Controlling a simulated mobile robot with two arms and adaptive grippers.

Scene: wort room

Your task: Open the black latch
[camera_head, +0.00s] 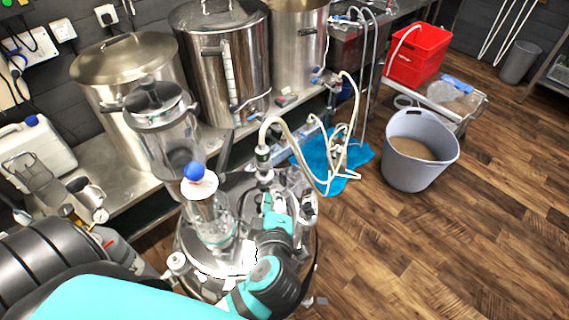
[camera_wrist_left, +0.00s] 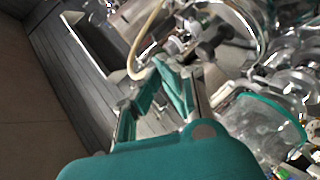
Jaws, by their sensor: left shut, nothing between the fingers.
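My left gripper (camera_head: 276,216) is over the right part of a shiny steel vessel's top (camera_head: 205,258) in the head view. In the left wrist view the gripper's teal fingers (camera_wrist_left: 162,66) come together at the tips, shut with nothing between them. A small dark part (camera_wrist_left: 217,38) shows just beyond and to the right of the fingertips. It may be the black latch, but I cannot tell for sure. In the head view the gripper and clutter hide that area, and I cannot make out the latch. My right gripper is in neither view.
A clear bottle with a blue cap (camera_head: 194,172) stands left of the gripper. A pale hose (camera_head: 318,166) loops close beyond it. Steel pots (camera_head: 222,70) line the back bench. A grey bucket (camera_head: 421,165) stands on open wooden floor at the right.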

